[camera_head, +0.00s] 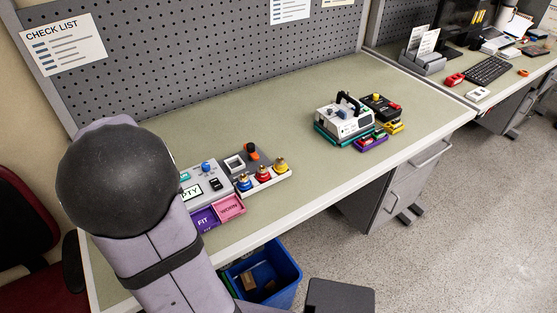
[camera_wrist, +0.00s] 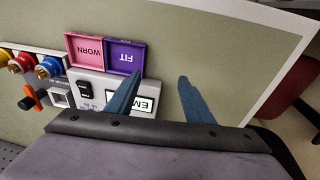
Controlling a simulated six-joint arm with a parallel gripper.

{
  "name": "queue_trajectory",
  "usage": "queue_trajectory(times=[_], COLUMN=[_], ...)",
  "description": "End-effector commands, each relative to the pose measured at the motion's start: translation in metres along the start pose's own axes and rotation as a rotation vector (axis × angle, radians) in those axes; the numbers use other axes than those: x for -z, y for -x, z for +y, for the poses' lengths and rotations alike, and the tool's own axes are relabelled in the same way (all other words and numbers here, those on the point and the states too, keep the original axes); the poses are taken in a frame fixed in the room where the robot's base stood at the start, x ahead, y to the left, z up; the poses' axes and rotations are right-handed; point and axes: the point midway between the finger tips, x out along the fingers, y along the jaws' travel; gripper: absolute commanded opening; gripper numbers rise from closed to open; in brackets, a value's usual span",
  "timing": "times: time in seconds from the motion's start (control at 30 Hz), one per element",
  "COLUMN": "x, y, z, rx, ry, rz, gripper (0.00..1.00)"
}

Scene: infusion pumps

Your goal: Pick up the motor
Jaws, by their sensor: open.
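No part is marked as the motor, and I cannot tell for sure which it is. A small orange and black part (camera_head: 252,152) stands by a square socket at the back of the near station; it also shows at the left of the wrist view (camera_wrist: 30,97). My gripper (camera_wrist: 161,76) is open, its two blue fingers apart with nothing between them. It hangs over the bench beside the purple FIT tray (camera_wrist: 124,57), and one finger partly covers the grey panel's display (camera_wrist: 145,103). In the head view my arm hides the gripper.
A pink WORN tray (camera_head: 229,207) adjoins the FIT tray. A rack holds blue, red (camera_head: 263,172) and yellow-topped brass parts. A white pump (camera_head: 343,120) and a black box (camera_head: 380,107) stand farther right. The bench between is clear. A blue bin (camera_head: 285,265) is below the front edge.

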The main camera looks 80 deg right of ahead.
Motion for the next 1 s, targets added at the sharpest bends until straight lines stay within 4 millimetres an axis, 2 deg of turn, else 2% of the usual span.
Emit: queue_trajectory(times=[0.03, 0.17, 0.2, 0.3, 0.4, 0.5, 0.6, 0.7, 1.0], x=[0.015, 0.039, 0.043, 0.045, 0.04, 0.031, 0.024, 0.019, 0.019], y=[0.006, 0.009, 0.011, 0.013, 0.017, 0.019, 0.02, 0.021, 0.013], z=[0.033, 0.113, 0.139, 0.2, 0.253, 0.293, 0.319, 0.331, 0.336], rx=[-0.014, -0.051, -0.063, -0.094, -0.123, -0.147, -0.163, -0.171, -0.173], ry=[-0.108, -0.356, -0.428, -0.597, -0.734, -0.836, -0.901, -0.934, -0.942], rz=[0.015, 0.063, 0.077, 0.111, 0.142, 0.164, 0.18, 0.189, 0.189], gripper=[0.48, 0.48, 0.48, 0.48, 0.48, 0.48, 0.48, 0.48, 0.48])
